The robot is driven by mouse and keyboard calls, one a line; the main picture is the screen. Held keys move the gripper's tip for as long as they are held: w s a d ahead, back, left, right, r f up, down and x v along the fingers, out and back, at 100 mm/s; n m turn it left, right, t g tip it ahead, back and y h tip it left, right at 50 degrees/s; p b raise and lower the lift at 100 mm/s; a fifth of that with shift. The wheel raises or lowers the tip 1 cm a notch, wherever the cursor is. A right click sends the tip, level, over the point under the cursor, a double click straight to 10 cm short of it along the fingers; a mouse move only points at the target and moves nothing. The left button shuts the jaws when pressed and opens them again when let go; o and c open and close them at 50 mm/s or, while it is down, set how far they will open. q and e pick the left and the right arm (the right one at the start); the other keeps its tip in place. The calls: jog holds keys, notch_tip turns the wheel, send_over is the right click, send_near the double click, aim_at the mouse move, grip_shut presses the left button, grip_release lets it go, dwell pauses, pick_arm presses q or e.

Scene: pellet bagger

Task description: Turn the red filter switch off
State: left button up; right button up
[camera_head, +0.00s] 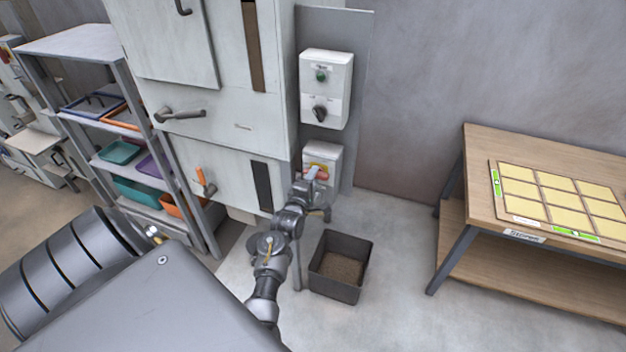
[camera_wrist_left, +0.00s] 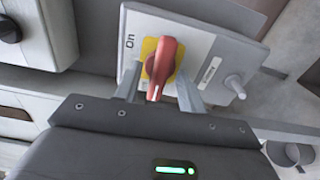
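In the wrist view the handle runs roughly up and down, slightly tilted. My left gripper (camera_wrist_left: 158,90) is open, with one finger on each side of the handle and gaps visible between. In the head view the switch box (camera_head: 333,155) is low on the machine's side, and my left gripper (camera_head: 313,176) is in front of it, hiding most of the switch. My right gripper is not in view.
Above is another control box (camera_head: 326,88) with a green button and a black knob. A dark bin (camera_head: 340,265) of pellets stands on the floor below. A wooden table (camera_head: 480,205) stands at the right, shelves (camera_head: 85,45) at the left.

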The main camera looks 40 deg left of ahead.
pick_arm(q)
jog(key=shift+s, duration=0.1)
jog(key=p+v, duration=0.5)
jog(key=v, duration=0.5)
jog(key=shift+s+d, duration=0.2)
jog(key=shift+s, duration=0.1)
